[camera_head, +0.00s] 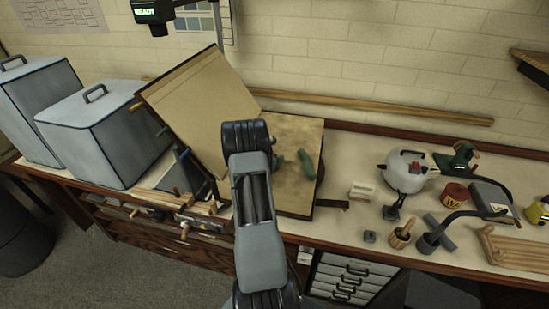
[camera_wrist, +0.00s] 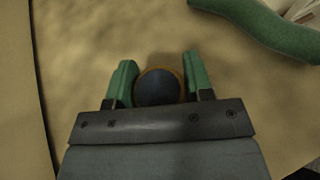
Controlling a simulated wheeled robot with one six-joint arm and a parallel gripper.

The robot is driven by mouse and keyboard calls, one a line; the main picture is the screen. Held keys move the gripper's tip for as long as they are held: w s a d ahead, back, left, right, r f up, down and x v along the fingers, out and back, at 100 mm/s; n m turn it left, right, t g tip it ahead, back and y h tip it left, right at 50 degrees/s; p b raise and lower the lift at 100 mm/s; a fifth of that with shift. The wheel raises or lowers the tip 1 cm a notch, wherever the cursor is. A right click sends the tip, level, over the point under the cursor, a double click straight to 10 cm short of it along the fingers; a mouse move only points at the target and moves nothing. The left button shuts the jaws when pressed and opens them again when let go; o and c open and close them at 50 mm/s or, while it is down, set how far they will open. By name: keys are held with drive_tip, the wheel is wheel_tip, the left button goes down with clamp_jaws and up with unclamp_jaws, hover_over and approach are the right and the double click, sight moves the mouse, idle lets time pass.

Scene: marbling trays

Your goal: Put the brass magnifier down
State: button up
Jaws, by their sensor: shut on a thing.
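The brass magnifier (camera_wrist: 158,88) shows in the wrist view as a dark round disc with a thin brass rim. It sits between the green fingers of my gripper (camera_wrist: 159,62), which is shut on it. Below them is a tan, mottled board (camera_wrist: 85,50); I cannot tell whether the magnifier touches it. In the head view the tan board (camera_head: 292,133) lies on the bench, and my arm hides the magnifier and most of the gripper.
A green curved object (camera_wrist: 262,26) lies on the board to the right; it also shows in the head view (camera_head: 306,164). A large tan panel (camera_head: 195,105) leans at the left beside grey boxes (camera_head: 105,135). A white kettle (camera_head: 403,175) and several tools crowd the right.

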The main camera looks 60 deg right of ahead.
drive_tip(key=shift+f, duration=0.15)
drive_tip(key=o, duration=1)
